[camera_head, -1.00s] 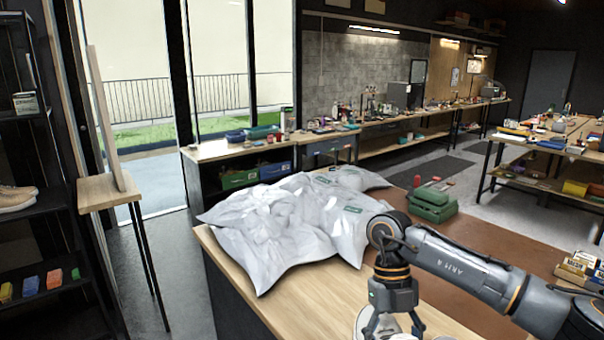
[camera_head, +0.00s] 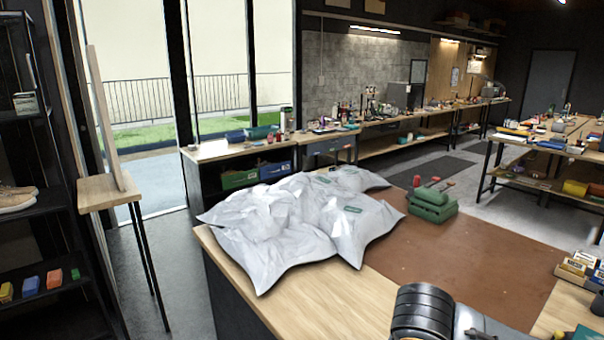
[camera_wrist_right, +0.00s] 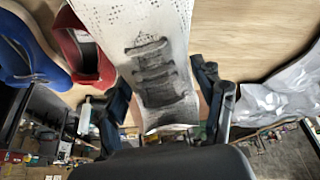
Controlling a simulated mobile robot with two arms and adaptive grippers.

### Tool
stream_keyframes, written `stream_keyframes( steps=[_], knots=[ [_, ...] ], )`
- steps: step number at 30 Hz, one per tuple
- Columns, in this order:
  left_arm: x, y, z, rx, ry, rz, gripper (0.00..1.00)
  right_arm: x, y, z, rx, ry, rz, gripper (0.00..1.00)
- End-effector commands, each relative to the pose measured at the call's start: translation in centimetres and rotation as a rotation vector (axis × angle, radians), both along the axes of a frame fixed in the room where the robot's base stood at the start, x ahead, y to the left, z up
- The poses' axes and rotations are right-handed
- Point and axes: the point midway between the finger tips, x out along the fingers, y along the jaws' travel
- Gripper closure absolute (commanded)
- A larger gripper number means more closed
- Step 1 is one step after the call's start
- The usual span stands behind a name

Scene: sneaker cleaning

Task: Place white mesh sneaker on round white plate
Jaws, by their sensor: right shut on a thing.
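The white mesh sneaker (camera_wrist_right: 125,18), speckled and with dark grey laces, fills the upper middle of the right wrist view. My right gripper (camera_wrist_right: 162,88) is shut on it, with one finger on each side. In the head view only part of my right arm shows at the bottom edge; its gripper and the sneaker are out of that picture. I cannot make out the round white plate in either current view. My left gripper is not in view.
A blue shoe (camera_wrist_right: 25,48) and a red shoe (camera_wrist_right: 88,50) lie beside the held sneaker in the wrist view. Crumpled white bags (camera_head: 290,235) cover the workbench's left part.

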Motion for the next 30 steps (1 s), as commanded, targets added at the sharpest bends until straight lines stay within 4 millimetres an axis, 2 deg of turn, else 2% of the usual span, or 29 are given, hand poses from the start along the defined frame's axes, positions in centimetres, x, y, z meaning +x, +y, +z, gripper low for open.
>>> stream_keyframes(
  steps=[3,9,12,16,30],
  knots=[
    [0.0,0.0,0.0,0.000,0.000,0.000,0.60,-0.4,-0.4,0.3,0.000,-0.001,0.231,0.77],
    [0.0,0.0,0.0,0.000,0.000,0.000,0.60,-1.0,-0.5,0.8,-0.001,0.000,0.561,0.77],
    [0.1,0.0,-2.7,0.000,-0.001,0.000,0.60,-1.0,-0.3,-1.9,-0.001,0.000,0.573,0.77],
    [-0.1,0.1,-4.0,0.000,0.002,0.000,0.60,-1.0,-0.3,-3.2,-0.002,-0.001,0.571,0.77],
    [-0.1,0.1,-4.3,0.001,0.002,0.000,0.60,-0.9,-0.3,-3.4,-0.003,0.000,0.570,0.77]
  ],
)
